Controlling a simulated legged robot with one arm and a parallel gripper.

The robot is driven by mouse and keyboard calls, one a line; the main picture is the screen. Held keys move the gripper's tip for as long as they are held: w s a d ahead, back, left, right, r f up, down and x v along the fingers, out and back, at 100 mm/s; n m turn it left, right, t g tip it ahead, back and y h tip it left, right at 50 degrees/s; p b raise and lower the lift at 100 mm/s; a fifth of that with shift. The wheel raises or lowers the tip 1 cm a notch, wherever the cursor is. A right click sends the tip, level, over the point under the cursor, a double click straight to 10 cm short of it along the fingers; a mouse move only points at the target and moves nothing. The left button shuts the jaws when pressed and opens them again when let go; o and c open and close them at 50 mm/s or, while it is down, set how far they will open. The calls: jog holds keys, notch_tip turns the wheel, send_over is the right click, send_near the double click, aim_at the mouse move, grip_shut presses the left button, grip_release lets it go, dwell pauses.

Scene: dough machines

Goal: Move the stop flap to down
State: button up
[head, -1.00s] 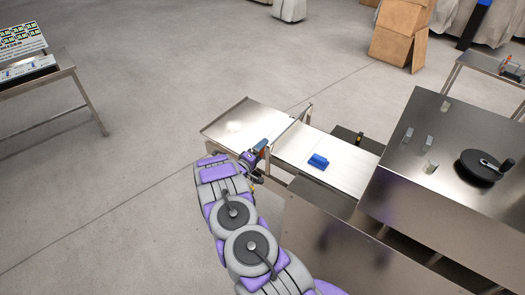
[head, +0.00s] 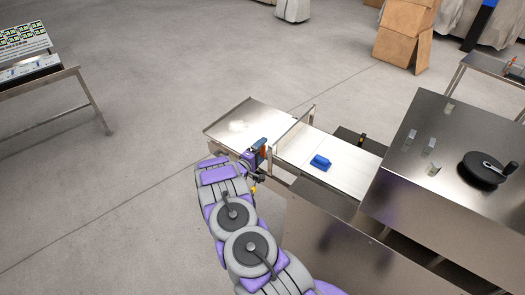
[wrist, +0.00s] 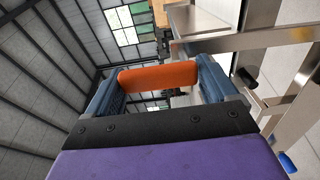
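The stop flap (head: 293,132) is a thin metal plate standing up across the light conveyor bed, between its far tray end and the near part. An orange handle (head: 263,151) is at the flap's near lower end, beside the bed. My gripper (head: 259,150) is at this handle. In the wrist view the orange handle (wrist: 158,76) lies crosswise between the two blue-grey fingers of my gripper (wrist: 160,82). The fingers are wide apart near the palm's outer edges, and the handle spans nearly the whole gap. Whether they press on it is not clear.
A blue object (head: 320,163) lies on the bed right of the flap. A steel machine (head: 440,140) with a black crank wheel (head: 484,167) stands on the right. A table (head: 40,85) is at the left. The floor beyond the tray is clear.

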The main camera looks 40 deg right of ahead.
jog(key=shift+o, duration=1.2)
jog(key=shift+w+a+f, duration=0.1)
jog(key=shift+w+f, duration=0.1)
jog(key=shift+w, duration=0.1)
jog(key=shift+s+a+r, duration=0.1)
jog(key=shift+s+r, duration=0.05)
jog(key=shift+s, duration=0.1)
jog(key=b+v, duration=0.1)
jog(key=v, duration=1.6)
jog(key=shift+a, duration=0.15)
